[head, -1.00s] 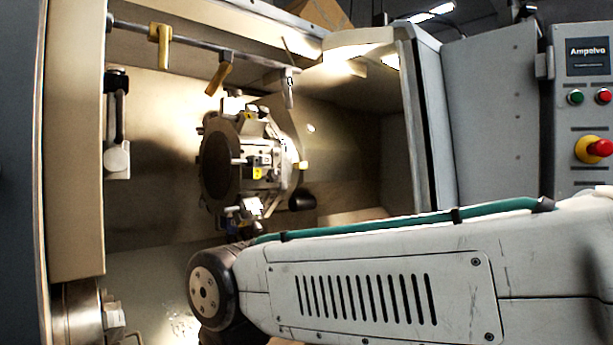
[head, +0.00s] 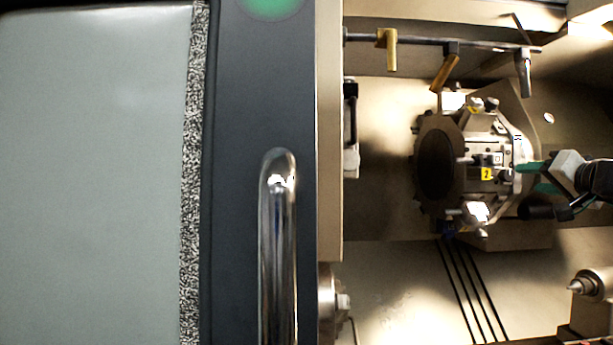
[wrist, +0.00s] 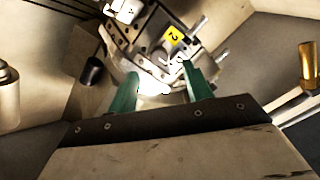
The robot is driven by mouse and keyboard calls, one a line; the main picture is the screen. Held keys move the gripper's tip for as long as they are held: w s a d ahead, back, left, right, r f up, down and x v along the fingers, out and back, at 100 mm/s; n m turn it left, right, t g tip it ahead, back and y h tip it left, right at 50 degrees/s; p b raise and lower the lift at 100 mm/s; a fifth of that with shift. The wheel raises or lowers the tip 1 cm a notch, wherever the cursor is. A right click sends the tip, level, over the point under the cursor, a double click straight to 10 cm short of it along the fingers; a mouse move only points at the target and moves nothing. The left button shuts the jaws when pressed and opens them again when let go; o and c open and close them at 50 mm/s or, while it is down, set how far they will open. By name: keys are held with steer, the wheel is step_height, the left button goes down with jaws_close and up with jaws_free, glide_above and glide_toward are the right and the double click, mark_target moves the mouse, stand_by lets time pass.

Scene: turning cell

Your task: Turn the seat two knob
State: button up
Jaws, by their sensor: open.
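The round tool turret (head: 436,165) stands inside the machine, with several seats around its rim. Seat two carries a yellow label marked 2 (head: 487,174), which also shows in the wrist view (wrist: 174,38). Small metal fittings sit by the label; I cannot tell which one is the knob. My gripper (head: 536,178) has green fingers and is at the right side of the turret in the head view. In the wrist view my gripper (wrist: 160,88) is open, its fingers spread before the turret face below the label. No object is clearly held between them.
Nozzles hang from a rail (head: 415,41) above the turret. A pointed metal centre (head: 590,284) is at lower right. A door with a chrome handle (head: 278,245) fills the left. A dark cylinder (wrist: 93,71) is left of the fingers in the wrist view. The floor below the turret is open.

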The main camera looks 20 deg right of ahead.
mark_target(510, 175)
steer(key=x, duration=0.5)
steer(key=d+x, duration=0.1)
steer(key=x, duration=0.1)
steer(key=shift+w+r, duration=0.2)
steer(key=shift+w, duration=0.05)
steer(key=c, duration=1)
